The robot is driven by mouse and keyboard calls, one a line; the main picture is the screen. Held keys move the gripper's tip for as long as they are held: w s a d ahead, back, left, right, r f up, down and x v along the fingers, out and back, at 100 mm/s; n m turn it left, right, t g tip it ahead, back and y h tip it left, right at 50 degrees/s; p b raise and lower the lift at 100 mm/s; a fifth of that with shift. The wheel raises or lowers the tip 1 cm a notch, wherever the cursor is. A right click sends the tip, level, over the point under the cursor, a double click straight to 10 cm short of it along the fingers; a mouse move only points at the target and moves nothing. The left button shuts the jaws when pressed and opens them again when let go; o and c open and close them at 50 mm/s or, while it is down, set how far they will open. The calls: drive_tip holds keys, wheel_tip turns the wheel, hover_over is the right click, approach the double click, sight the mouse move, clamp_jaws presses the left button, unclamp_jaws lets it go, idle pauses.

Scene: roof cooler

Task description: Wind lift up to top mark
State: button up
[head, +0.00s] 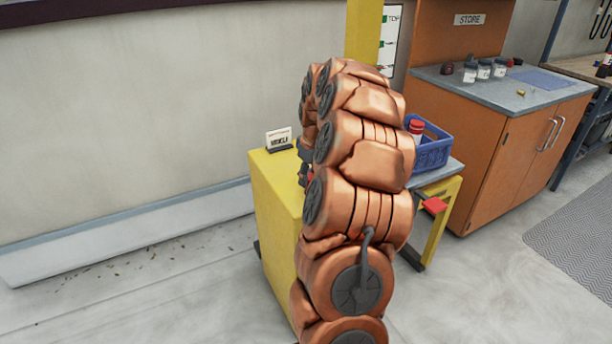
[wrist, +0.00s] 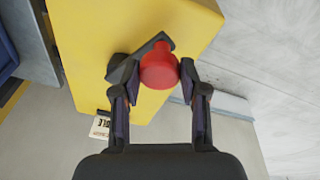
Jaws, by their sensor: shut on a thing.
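The yellow lift (head: 272,200) stands behind my copper arm, with its yellow mast (head: 362,30) rising at the back. A white scale (head: 391,48) marked TOP, with green marks, is beside the mast; its lower part is hidden by my arm. The lift platform (head: 455,170) is low, beside the yellow body, and carries a blue crate (head: 432,150). In the wrist view, my gripper (wrist: 160,75) is shut on the red crank knob (wrist: 160,70). The knob sits at the end of a dark crank arm (wrist: 150,47) on the yellow body. My arm hides most of the crank in the head view.
A red-capped bottle (head: 416,128) stands in the crate. A small sign (head: 279,138) sits on top of the lift body. An orange cabinet (head: 520,150) with jars stands at right, with a grey mat (head: 585,235) before it.

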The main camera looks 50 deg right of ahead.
drive_tip(key=shift+s+d, duration=0.5)
drive_tip(key=shift+d, duration=0.2)
drive_tip(key=shift+s+d, duration=0.55)
drive_tip(key=shift+d, duration=0.2)
drive_tip(key=shift+s+d, duration=0.35)
drive_tip(key=shift+d, duration=0.55)
drive_tip(key=shift+d, duration=0.1)
